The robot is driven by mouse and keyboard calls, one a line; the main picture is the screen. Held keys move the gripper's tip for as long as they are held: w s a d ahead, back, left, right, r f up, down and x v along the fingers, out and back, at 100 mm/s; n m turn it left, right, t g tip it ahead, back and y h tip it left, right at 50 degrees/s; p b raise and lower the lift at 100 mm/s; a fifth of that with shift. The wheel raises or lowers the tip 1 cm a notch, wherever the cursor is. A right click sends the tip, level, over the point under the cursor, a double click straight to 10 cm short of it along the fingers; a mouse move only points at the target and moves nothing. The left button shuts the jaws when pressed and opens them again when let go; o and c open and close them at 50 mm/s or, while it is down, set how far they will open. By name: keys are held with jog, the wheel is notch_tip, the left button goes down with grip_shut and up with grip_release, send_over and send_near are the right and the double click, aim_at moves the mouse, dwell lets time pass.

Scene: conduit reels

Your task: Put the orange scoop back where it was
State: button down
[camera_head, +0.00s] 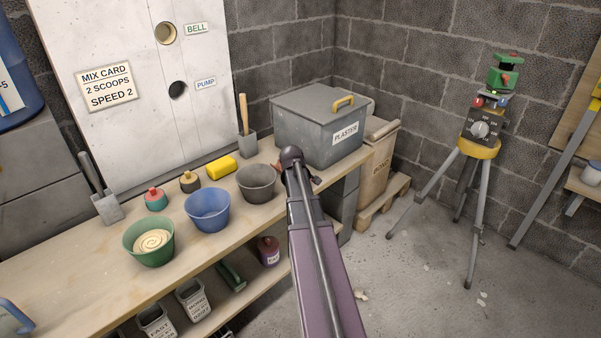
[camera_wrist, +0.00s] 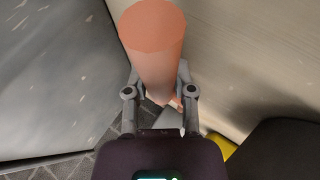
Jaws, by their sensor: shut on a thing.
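The orange scoop (camera_wrist: 155,50) shows in the wrist view as a thick salmon-orange round handle, standing between my fingers with its end toward the camera. My gripper (camera_wrist: 158,78) is shut on this handle. The scoop's lower part is mostly hidden by the handle and my gripper. In the head view my arm covers nearly all of the gripper, and only a small orange bit of the scoop (camera_head: 277,167) shows beside the wrist. The gripper is over the bench, by the front left of the grey plaster box (camera_head: 297,131).
A grey holder (camera_head: 247,146) with a wooden handle stands at the back. A tripod device (camera_head: 480,130) stands right.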

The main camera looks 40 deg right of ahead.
jog(key=shift+f, duration=0.2)
jog(key=shift+c, duration=2.3)
grip_release()
jog(key=shift+r, duration=0.1)
jog(key=shift+r, duration=0.15)
jog(key=shift+p+v, duration=0.65)
jog(key=shift+v, duration=0.2)
jog(key=p+v, duration=0.8)
jog(key=v, duration=0.2)
jog(key=shift+s+a, duration=0.1)
jog(key=shift+a, duration=0.05)
jog(key=s+a+f+g+y, duration=0.1)
jog(key=a, duration=0.8)
jog(key=s+a+f+m+g+y, duration=0.1)
jog(key=s+a+y, duration=0.1)
jog(key=a, duration=0.8)
jog(key=s+a+f+m+g+y, duration=0.1)
jog(key=s+a+f, duration=0.1)
jog(key=a, duration=0.8)
jog(key=shift+y, duration=0.4)
jog(key=s+a+g+y, duration=0.1)
jog(key=s+a+g, duration=0.1)
jog(key=s+a, duration=0.3)
jog(key=a, duration=0.4)
jog(key=shift+f+m, duration=0.15)
jog(key=shift+m, duration=0.25)
